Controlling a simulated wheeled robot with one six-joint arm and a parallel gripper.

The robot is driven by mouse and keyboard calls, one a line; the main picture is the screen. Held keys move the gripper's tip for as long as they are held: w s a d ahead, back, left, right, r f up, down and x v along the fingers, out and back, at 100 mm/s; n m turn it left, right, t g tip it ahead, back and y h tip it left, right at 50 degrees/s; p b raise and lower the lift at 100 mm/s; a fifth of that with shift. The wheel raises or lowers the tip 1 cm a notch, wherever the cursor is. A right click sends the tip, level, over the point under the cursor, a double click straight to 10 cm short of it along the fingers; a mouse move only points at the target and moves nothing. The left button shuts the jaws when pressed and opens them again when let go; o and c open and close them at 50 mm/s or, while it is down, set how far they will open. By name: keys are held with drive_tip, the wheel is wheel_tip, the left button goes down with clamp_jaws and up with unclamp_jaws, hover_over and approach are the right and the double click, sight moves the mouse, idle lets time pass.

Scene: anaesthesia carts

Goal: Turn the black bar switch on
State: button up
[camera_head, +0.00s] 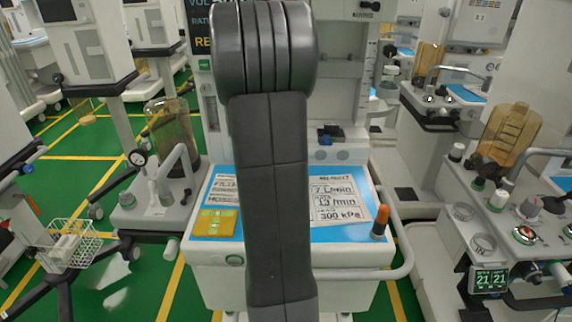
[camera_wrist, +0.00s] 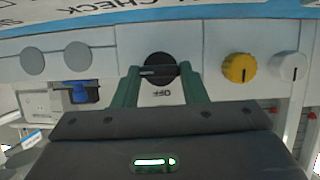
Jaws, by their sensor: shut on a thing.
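The black bar switch (camera_wrist: 158,70) shows in the wrist view on the pale front panel of a cart. It is round with a bar across it, and the bar lies about level. The word OFF is printed below it, partly upside down in the view. My gripper (camera_wrist: 160,78) is at the switch, with one green finger on each side, shut on it. In the head view my dark arm stands in front of the cart and hides the switch and the gripper.
A yellow knob (camera_wrist: 238,68) and a white knob (camera_wrist: 289,67) sit right of the switch. Two grey round covers (camera_wrist: 77,56) and a blue fitting (camera_wrist: 82,93) are on the left. A white side rail (camera_head: 402,255) edges the cart (camera_head: 340,258). Other carts stand close on both sides.

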drive_tip(key=shift+c, duration=0.2)
idle(0.3)
drive_tip(key=o, duration=1)
drive_tip(key=p+v, duration=0.2)
drive_tip(key=v, duration=1.2)
drive_tip(key=shift+w+d, duration=0.15)
drive_tip(key=b+x, duration=0.2)
drive_tip(key=x, duration=1.1)
drive_tip(key=shift+w+f, duration=0.2)
drive_tip(key=shift+w, duration=0.1)
